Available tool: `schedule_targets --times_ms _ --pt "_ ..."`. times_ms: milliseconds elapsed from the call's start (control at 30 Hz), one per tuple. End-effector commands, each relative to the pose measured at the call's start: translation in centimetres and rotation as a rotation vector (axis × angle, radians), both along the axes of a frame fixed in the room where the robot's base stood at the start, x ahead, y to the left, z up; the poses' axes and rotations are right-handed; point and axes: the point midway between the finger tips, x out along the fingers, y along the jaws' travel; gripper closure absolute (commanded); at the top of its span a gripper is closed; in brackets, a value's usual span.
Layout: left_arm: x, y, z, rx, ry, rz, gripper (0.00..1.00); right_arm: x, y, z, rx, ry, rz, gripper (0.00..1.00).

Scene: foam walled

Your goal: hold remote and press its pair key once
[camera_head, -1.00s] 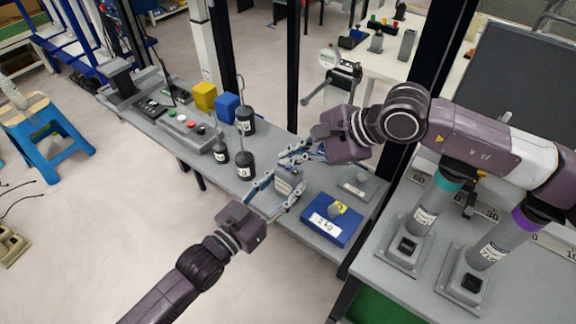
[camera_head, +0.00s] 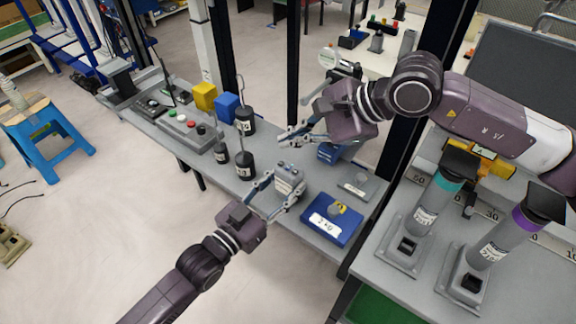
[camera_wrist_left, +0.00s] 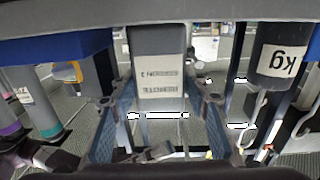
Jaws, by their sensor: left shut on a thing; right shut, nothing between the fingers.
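The remote (camera_head: 289,178) is a small grey box with small keys on its upper end. My left gripper (camera_head: 274,197) is shut on it and holds it over the grey bench. In the left wrist view the remote (camera_wrist_left: 158,62) stands between the fingers and shows a pale printed label. Which key is the pair key is too small to tell. My right gripper (camera_head: 287,137) is shut and empty. Its fingertips are above and beyond the remote, apart from it.
Dark kg weights (camera_head: 245,163) stand left of the remote. A control box with coloured buttons (camera_head: 190,127) and yellow (camera_head: 205,96) and blue (camera_head: 228,107) cubes are farther left. A dark post stands behind.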

Motion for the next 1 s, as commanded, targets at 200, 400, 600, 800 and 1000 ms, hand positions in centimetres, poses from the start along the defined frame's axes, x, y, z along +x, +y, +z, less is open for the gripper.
schedule_targets --times_ms 200,400,600,800,1000 --pt "0.00 0.00 0.00 0.000 0.000 0.000 0.85 0.00 -0.01 -0.02 0.000 0.000 0.000 1.00" --pt "0.00 0.00 -0.01 0.000 0.000 0.000 0.55 0.01 -0.01 -0.03 0.000 0.000 0.000 1.00" --pt "0.00 0.00 0.00 0.000 0.000 0.000 0.37 0.02 -0.02 -0.04 0.000 0.000 0.000 1.00" --pt "0.00 0.00 0.00 0.000 0.000 0.000 0.37 0.01 -0.02 -0.03 0.000 0.000 0.000 1.00" --pt "-0.96 0.76 -0.13 0.001 0.002 0.000 0.37 0.01 -0.02 -0.03 0.000 0.000 0.000 1.00"
